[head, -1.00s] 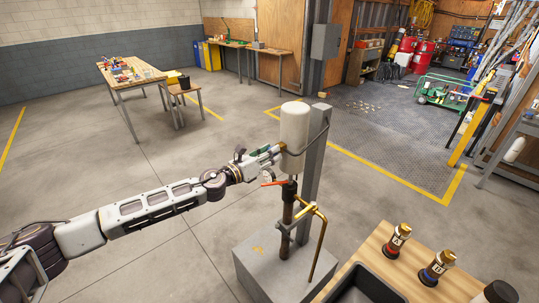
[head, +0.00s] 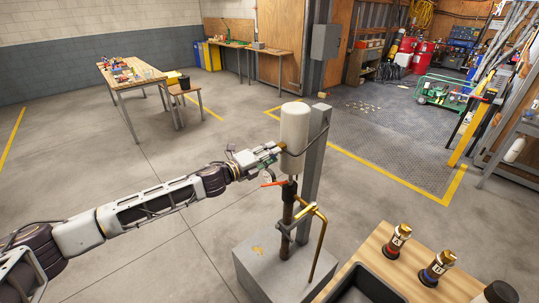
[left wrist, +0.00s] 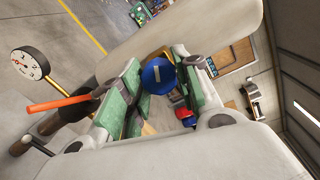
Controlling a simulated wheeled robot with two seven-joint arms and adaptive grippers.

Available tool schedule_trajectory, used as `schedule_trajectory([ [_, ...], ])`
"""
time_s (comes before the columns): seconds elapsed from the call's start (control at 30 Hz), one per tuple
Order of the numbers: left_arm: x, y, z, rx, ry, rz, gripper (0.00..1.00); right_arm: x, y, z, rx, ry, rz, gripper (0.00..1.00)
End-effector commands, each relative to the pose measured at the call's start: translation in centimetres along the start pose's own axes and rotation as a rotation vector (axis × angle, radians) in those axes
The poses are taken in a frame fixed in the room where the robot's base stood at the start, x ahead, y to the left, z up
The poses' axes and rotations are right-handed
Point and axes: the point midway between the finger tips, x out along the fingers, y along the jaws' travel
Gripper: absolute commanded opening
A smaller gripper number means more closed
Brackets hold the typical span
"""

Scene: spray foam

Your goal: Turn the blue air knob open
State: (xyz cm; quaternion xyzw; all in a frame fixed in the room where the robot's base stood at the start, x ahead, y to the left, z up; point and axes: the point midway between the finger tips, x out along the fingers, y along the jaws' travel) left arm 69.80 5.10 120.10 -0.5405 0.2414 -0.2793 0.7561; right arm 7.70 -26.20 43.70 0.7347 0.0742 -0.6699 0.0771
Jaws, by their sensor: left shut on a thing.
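The blue air knob (left wrist: 158,76) shows in the left wrist view as a round blue cap with a pale bar mark on its face. It sits between the green-padded fingers of my left gripper (left wrist: 157,92), which is shut on it. In the head view my left gripper (head: 274,153) reaches from the left to the side of the white tank (head: 294,130) on the stand. The fingers and tank hide the knob there. My right gripper is in neither view.
A red-orange lever (head: 273,184) is below the gripper, and a pressure gauge (left wrist: 30,63) is beside it. A grey post (head: 314,155) stands behind the tank on a concrete block (head: 262,255).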

Motion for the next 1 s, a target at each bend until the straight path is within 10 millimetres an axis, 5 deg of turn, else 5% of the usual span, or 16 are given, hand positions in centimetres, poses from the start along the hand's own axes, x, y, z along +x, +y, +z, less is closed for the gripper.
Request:
schedule_trajectory([
  [0.5,-0.03,0.09,0.14,-0.399,0.026,0.006,0.08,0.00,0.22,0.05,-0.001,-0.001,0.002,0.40],
  [1.0,-0.03,0.14,0.10,-0.476,0.032,0.008,0.08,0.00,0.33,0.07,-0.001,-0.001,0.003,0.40],
])
